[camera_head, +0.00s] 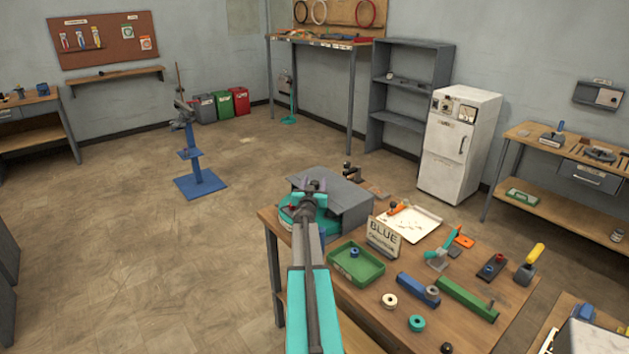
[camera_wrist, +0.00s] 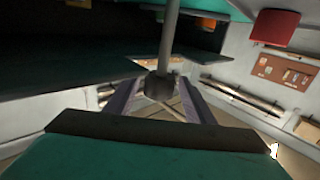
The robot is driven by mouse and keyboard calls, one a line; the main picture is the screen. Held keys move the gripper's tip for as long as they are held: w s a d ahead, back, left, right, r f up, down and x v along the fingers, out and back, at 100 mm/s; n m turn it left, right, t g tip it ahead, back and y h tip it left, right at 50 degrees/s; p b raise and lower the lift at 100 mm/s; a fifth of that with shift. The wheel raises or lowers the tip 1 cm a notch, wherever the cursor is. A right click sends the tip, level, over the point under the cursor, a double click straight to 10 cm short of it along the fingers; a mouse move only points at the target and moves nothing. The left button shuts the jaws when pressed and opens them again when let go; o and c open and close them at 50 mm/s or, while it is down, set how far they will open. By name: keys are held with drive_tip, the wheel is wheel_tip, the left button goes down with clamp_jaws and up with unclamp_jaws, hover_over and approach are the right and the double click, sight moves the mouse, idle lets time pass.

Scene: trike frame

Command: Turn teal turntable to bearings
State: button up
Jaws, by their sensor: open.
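The teal turntable (camera_head: 288,215) stands at the back left corner of the bench, partly hidden by my arm and a grey housing. In the wrist view a teal surface (camera_wrist: 205,12), likely its rim, crosses the top. A thin grey post (camera_wrist: 170,35) with a dark end (camera_wrist: 159,86) shows between the fingers there. My gripper (camera_head: 316,187) is over the turntable's right part, beside the housing. In the wrist view my gripper (camera_wrist: 158,100) is open, one finger on each side of the post's end. I cannot tell whether they touch. No bearing marks are readable.
The grey housing (camera_head: 345,200) adjoins the turntable. The wooden bench (camera_head: 365,308) also holds a BLUE sign (camera_head: 383,238), a green tray (camera_head: 356,265), a white tray (camera_head: 420,223), a blue block (camera_head: 417,289) and a green bar (camera_head: 468,299). Open floor (camera_head: 130,270) lies to the left.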

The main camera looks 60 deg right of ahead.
drive_tip(key=shift+x, duration=1.15)
clamp_jaws()
